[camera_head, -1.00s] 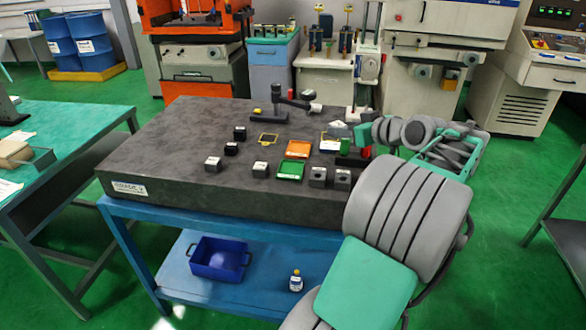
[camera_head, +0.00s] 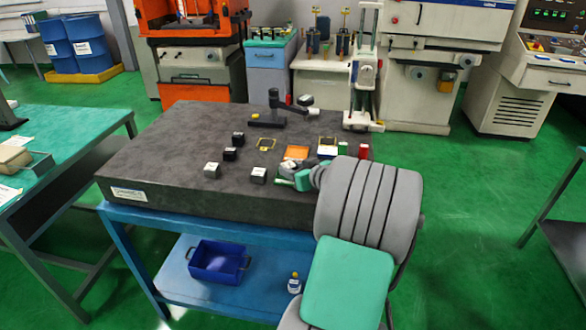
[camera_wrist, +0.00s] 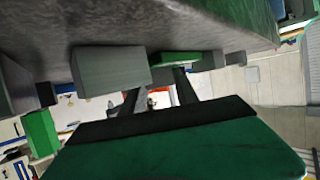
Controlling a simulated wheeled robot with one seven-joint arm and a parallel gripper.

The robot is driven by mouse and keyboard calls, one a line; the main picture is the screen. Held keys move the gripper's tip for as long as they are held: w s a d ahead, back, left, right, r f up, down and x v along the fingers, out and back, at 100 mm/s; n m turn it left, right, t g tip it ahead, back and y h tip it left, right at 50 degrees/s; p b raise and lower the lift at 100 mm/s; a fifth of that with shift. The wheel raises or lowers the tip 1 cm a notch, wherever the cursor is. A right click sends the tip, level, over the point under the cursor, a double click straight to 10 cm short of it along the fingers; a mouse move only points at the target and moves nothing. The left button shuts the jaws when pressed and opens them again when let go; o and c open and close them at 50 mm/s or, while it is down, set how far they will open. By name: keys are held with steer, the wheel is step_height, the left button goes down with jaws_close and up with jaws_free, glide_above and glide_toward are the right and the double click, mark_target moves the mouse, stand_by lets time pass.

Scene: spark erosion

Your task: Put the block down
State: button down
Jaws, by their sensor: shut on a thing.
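My gripper (camera_head: 290,172) is low over the front part of the dark stone table, in the head view, mostly hidden by my own wrist. In the wrist view its two dark fingers (camera_wrist: 158,92) show just below the table plane in the picture. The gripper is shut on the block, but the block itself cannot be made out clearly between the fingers. A grey block (camera_head: 258,175) with a pale label stands on the table just left of the gripper. In the wrist view a grey block (camera_wrist: 110,70) shows close to the left finger.
Dark blocks (camera_head: 230,154) stand farther left on the stone table (camera_head: 165,150). An orange tray (camera_head: 296,152), a yellow frame (camera_head: 266,144) and a red block (camera_head: 363,151) are behind the gripper. A black stand (camera_head: 268,121) is at the back. The table's left part is clear.

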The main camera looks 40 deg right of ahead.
steer(key=shift+f, duration=0.15)
steer(key=c, duration=0.9)
jaws_free()
steer(key=b+v, duration=0.1)
steer(key=v, duration=1.1)
steer(key=shift+a, duration=0.1)
steer(key=w+a+f+n+g+y, duration=0.1)
steer(key=w+a+f+g, duration=0.15)
steer(key=a, duration=0.65)
steer(key=w+a+f+n+g+y, duration=0.1)
steer(key=w+a+f+g+y, duration=0.15)
steer(key=a, duration=0.65)
steer(key=s+a+f+g, duration=0.1)
steer(key=s+a+g, duration=0.1)
steer(key=a, duration=0.3)
steer(key=s+a+f+g+h, duration=0.1)
steer(key=s+a+f, duration=0.1)
steer(key=s+a, duration=0.3)
steer(key=s+a+f+g+h, duration=0.1)
steer(key=s+a+g, duration=0.1)
steer(key=a, duration=0.5)
steer(key=shift+s+a+f+g, duration=0.1)
steer(key=shift+s+g, duration=0.05)
steer(key=shift+s, duration=0.3)
steer(key=shift+s+a+f+g, duration=0.1)
steer(key=shift+s+g, duration=0.05)
steer(key=shift+s, duration=0.3)
